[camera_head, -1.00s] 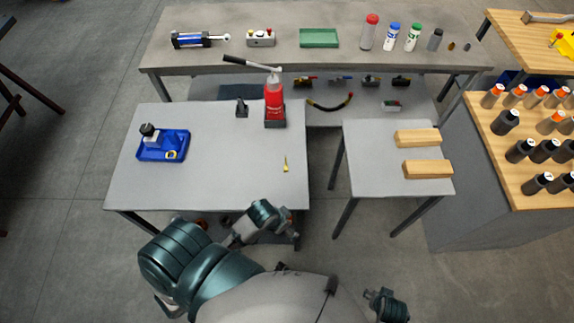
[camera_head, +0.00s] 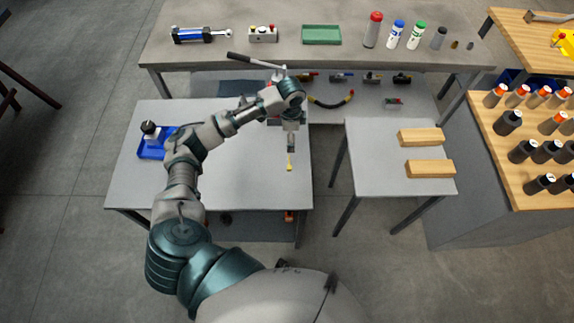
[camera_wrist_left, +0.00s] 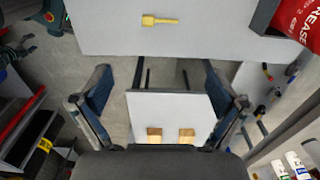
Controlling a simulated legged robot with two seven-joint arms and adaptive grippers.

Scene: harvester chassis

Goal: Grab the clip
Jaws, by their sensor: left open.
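The clip is a small yellow piece with a wider end and a thin shank. It lies on the grey table near its right edge, and the clip (camera_head: 289,162) shows just below my left gripper (camera_head: 291,142) in the head view. In the left wrist view the clip (camera_wrist_left: 160,20) lies near the top, beyond the fingertips of the left gripper (camera_wrist_left: 156,70). My right gripper is not in view.
A red grease container (camera_wrist_left: 302,22) stands on the same table close to the clip; my arm mostly hides it in the head view. A smaller table (camera_head: 375,180) with two wooden blocks stands to the right.

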